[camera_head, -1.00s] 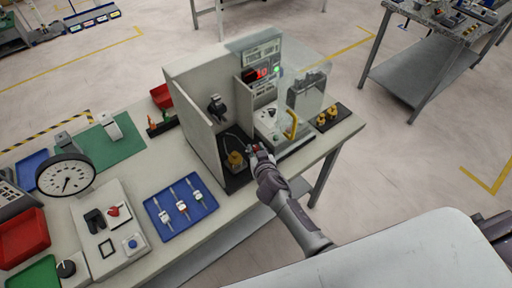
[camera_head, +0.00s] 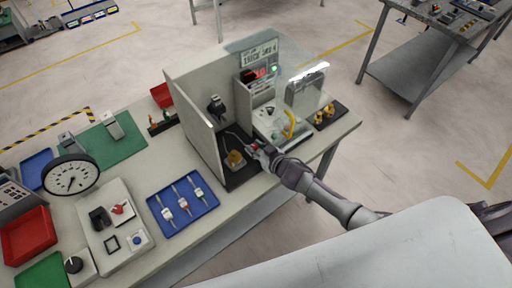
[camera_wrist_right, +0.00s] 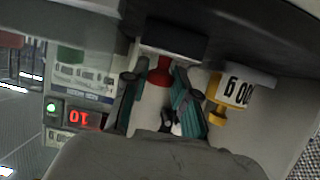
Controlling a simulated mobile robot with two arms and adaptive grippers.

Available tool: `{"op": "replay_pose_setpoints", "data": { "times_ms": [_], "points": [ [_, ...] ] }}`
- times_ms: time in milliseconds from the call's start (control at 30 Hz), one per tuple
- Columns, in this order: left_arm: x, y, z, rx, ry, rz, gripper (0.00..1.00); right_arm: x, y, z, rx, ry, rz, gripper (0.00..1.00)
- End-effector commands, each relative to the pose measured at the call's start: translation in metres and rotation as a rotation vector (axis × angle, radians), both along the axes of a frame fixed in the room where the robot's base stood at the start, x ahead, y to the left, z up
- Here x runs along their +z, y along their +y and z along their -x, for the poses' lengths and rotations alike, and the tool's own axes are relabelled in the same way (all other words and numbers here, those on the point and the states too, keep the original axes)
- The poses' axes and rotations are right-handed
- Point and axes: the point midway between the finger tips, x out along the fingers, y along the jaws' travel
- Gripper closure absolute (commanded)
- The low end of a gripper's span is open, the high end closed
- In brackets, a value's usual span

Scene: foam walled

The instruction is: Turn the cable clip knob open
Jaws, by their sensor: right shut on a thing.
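My right gripper (camera_head: 262,152) is at the open front of the walled booth, beside the brass-coloured weight (camera_head: 235,159). In the right wrist view its teal-padded fingers (camera_wrist_right: 163,112) are closed around a small red knob (camera_wrist_right: 158,72), which sits against a dark block, seemingly the cable clip (camera_wrist_right: 176,40). In the head view the gripper mostly hides the knob and clip. A thin cable (camera_head: 238,134) runs from the booth towards them. How far the knob is turned cannot be told. My left gripper is not in view.
The booth's pale side wall (camera_head: 201,137) stands left of the gripper. A clear shield (camera_head: 306,80) and a yellow handle (camera_head: 290,124) are to the right. A red digital display (camera_wrist_right: 83,119) is close by. A blue tray (camera_head: 183,203) lies on the table left of the booth.

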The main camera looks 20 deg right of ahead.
Motion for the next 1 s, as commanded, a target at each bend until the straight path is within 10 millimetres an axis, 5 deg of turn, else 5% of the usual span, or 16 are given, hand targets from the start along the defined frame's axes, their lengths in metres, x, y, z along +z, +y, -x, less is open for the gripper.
{"op": "replay_pose_setpoints", "data": {
  "times_ms": [167,200,333,1000],
  "points": [
    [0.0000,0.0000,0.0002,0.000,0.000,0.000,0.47,-0.0001,-0.0004,-0.0001,-0.001,0.000,0.000,1.00],
    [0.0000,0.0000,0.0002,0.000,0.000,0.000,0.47,0.0000,-0.0004,-0.0001,-0.001,0.000,0.000,0.69],
    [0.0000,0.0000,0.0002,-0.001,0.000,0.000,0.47,0.0000,-0.0002,-0.0001,-0.001,0.000,0.000,0.47],
    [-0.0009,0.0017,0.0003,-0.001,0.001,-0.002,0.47,-0.0005,0.0025,0.0010,-0.056,0.001,-0.006,0.47]
  ]
}}
